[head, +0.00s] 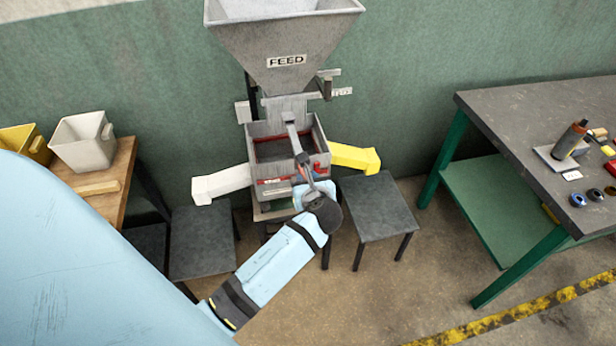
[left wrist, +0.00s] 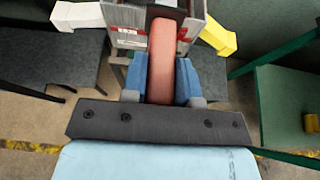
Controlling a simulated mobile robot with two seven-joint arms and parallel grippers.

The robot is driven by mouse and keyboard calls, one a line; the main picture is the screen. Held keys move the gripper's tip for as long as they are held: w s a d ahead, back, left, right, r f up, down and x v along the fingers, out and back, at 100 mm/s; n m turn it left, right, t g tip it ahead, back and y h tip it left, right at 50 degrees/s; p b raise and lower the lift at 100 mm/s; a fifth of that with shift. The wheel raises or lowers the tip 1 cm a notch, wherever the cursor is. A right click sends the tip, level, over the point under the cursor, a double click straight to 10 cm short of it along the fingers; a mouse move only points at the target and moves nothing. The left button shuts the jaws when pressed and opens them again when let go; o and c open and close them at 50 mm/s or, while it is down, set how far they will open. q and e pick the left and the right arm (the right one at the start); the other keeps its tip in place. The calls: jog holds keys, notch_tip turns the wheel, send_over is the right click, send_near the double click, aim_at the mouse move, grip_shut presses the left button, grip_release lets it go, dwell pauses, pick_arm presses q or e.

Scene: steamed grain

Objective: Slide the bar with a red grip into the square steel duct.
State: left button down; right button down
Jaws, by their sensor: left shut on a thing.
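The bar (head: 293,137) is a grey strip with a red grip at its near end. My left gripper (head: 309,182) is shut on the red grip, which shows as a thick pinkish-red handle (left wrist: 161,62) between blue fingers in the left wrist view. In the head view the bar points up and away over the box of the feed machine. Its far end meets or overlaps the grey square steel duct (head: 284,104) below the hopper; I cannot tell whether it is inside. The duct is not clear in the wrist view. My right gripper is not in view.
The FEED hopper (head: 285,45) stands above an open box (head: 252,148) with a white chute (head: 222,184) left and a yellow chute (head: 354,157) right. Dark stools flank it. A workbench (head: 520,110) is at right, a wooden table with bins at left.

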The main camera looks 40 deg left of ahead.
aim_at(295, 139)
pick_arm(q)
jog(key=shift+w+a, duration=0.6)
jog(key=shift+a, duration=0.05)
jog(key=shift+a, duration=0.1)
jog(key=shift+w+a, duration=0.95)
jog(key=shift+a, duration=0.1)
jog(key=shift+w+a, duration=0.15)
jog(key=shift+w+a, duration=1.5)
jog(key=shift+a, duration=0.25)
jog(key=shift+w+a+r, duration=0.1)
jog(key=shift+w+a, duration=1)
jog(key=shift+a, duration=0.15)
jog(key=shift+w+a+r, duration=0.1)
jog(key=shift+w+a, duration=0.95)
jog(key=shift+a, duration=0.2)
dwell(1.7)
